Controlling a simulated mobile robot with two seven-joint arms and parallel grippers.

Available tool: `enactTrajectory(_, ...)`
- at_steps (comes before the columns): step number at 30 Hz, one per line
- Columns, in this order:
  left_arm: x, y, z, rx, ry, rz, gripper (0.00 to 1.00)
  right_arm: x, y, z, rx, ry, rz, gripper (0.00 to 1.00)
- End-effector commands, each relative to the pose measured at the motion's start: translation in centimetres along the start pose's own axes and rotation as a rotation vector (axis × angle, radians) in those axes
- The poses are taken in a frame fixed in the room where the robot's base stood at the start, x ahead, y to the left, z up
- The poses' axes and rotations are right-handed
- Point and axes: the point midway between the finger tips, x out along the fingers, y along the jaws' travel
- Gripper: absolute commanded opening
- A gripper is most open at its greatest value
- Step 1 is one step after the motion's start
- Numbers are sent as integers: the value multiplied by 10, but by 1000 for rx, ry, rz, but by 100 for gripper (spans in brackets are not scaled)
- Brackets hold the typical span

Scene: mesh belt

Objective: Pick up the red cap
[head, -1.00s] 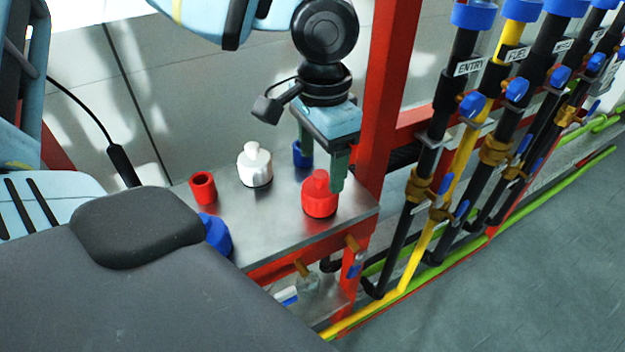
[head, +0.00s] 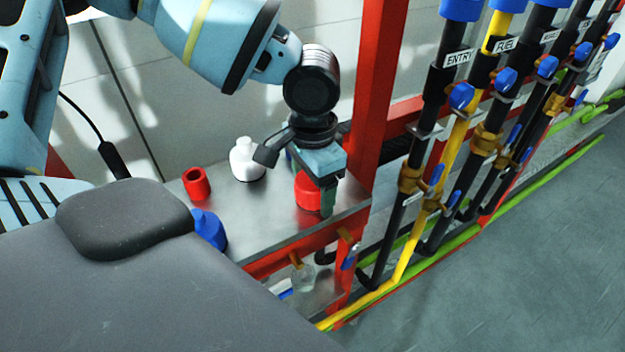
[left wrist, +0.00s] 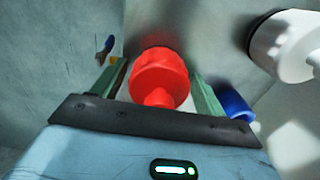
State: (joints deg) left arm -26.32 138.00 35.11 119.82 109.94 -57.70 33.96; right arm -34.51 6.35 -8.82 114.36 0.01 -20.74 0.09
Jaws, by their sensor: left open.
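A round red cap with a narrower knob on top (head: 307,193) stands upright near the right end of the metal table. My left gripper (head: 311,186) points down over it, open, with one finger in front of it and the other mostly hidden behind. In the left wrist view the red cap (left wrist: 160,75) lies between the two green fingers of the left gripper (left wrist: 158,92), with a gap on each side. The gripper hides the knob in the head view. My right gripper is not in view.
On the metal table (head: 265,220) stand a white capped piece (head: 247,162), a hollow red piece (head: 197,184) and a blue piece (head: 209,229). A red post (head: 378,100) rises close to the gripper's right. Labelled pipes (head: 440,100) stand beyond it.

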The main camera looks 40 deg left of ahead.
Motion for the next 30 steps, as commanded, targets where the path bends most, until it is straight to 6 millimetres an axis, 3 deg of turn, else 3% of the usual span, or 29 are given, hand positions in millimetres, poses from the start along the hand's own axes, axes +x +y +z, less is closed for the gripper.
enactTrajectory(5, 0, 0, 0, 0, 0, 0, 73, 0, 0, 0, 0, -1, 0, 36)
enactTrajectory(15, 0, 0, 0, 0, 1, 0, 31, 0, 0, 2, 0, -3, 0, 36)
enactTrajectory(23, -3, 0, -1, -1, 2, 0, 31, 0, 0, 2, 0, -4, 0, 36)
enactTrajectory(30, -38, 0, -2, -1, 7, -1, 31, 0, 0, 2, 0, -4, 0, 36)
